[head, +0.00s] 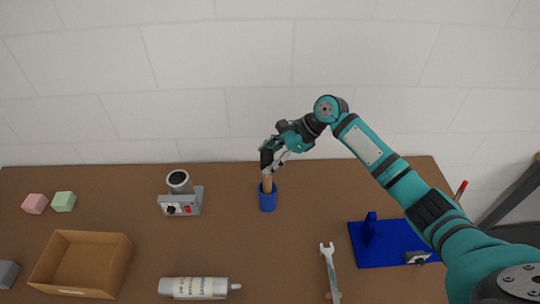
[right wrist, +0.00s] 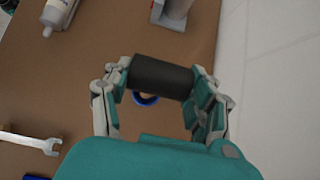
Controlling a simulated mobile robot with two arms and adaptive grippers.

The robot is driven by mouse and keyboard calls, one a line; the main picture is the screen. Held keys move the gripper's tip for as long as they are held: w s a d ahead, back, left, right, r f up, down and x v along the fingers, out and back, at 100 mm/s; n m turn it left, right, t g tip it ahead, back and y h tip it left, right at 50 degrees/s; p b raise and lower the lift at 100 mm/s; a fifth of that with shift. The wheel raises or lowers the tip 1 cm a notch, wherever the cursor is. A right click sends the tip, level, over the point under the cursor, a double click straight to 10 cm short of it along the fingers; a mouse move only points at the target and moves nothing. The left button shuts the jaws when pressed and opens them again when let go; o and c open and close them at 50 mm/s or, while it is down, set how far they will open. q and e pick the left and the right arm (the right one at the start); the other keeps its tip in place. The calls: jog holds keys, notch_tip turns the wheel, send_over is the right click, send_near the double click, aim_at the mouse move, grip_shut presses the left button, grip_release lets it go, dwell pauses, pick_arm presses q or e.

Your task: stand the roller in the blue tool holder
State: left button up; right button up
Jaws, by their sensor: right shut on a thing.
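The roller has a dark cylinder (right wrist: 160,77) and a tan handle (head: 267,183). My right gripper (head: 270,160) is shut on the dark cylinder, with one finger at each end of it in the right wrist view (right wrist: 162,85). The roller is roughly upright, handle down. The blue tool holder (head: 268,201) is a small round cup on the brown table, directly below the gripper. The handle's lower end is at the cup's mouth and seems to be inside it; how deep is hidden. Part of the blue rim (right wrist: 146,100) shows beneath the cylinder. My left gripper is not in view.
A grey device with a cylinder (head: 181,203) stands left of the holder. A tube (head: 195,288) and a wrench (head: 329,265) lie in front. A blue stand (head: 385,252) is at right. An open cardboard box (head: 117,270) and pink (head: 35,204) and green (head: 64,201) blocks are at left.

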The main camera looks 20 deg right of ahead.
jog(key=shift+f, duration=2.4)
jog(key=o, duration=1.4)
jog(key=shift+f, duration=0.1)
jog(key=v, duration=1.2)
